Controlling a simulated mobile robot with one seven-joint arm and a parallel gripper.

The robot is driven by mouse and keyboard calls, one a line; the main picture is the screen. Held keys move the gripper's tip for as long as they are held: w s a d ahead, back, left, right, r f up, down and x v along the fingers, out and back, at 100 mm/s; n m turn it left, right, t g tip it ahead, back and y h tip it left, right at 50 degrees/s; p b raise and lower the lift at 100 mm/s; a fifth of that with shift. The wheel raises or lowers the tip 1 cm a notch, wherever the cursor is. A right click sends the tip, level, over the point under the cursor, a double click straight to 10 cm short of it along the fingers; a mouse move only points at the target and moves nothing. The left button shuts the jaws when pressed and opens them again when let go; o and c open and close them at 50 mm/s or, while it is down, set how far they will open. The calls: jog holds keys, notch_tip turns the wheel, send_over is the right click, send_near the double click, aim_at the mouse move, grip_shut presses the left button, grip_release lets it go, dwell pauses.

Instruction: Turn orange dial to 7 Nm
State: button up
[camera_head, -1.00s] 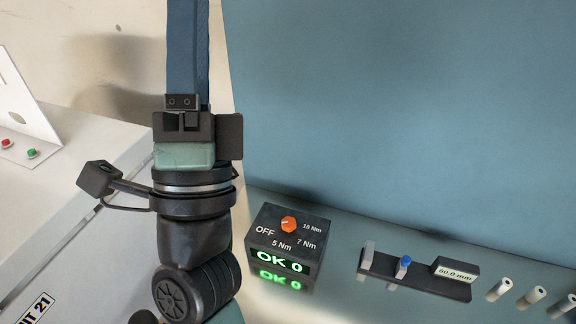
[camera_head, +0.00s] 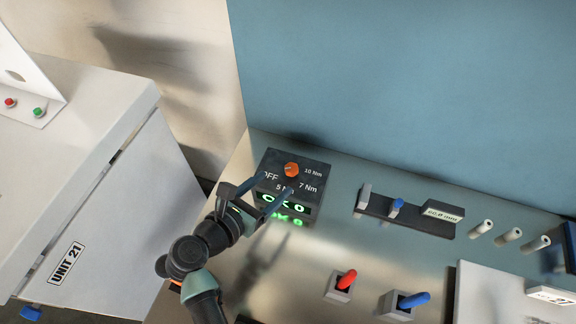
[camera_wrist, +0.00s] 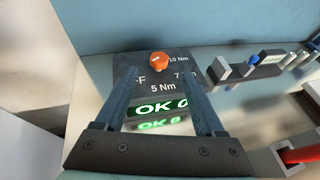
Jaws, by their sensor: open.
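The orange dial (camera_head: 291,170) sits on top of a dark box (camera_head: 313,163) marked OFF, 5 Nm, 7 Nm and 10 Nm. The front display (camera_head: 285,204) glows green and reads "OK 0". My gripper (camera_head: 279,183) is open, its two blue fingers reaching toward the box, apart from the dial. In the wrist view the dial (camera_wrist: 159,62) lies beyond and between the fingertips (camera_wrist: 158,78). Which mark the dial points at is too small to tell. A finger partly covers the OFF and 5 Nm labels in the head view.
Right of the box is a gauge with a blue slider (camera_head: 397,206), then several white cylinders (camera_head: 508,236). A red switch (camera_head: 346,280) and a blue switch (camera_head: 413,300) stand nearer. A white cabinet (camera_head: 90,200) is at left; a blue wall (camera_head: 420,90) stands behind.

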aim_at(291, 168)
jog(key=x, duration=0.7)
jog(key=shift+w+d+p, duration=0.15)
jog(key=shift+w+p, duration=0.15)
jog(key=shift+p, duration=0.1)
grip_shut()
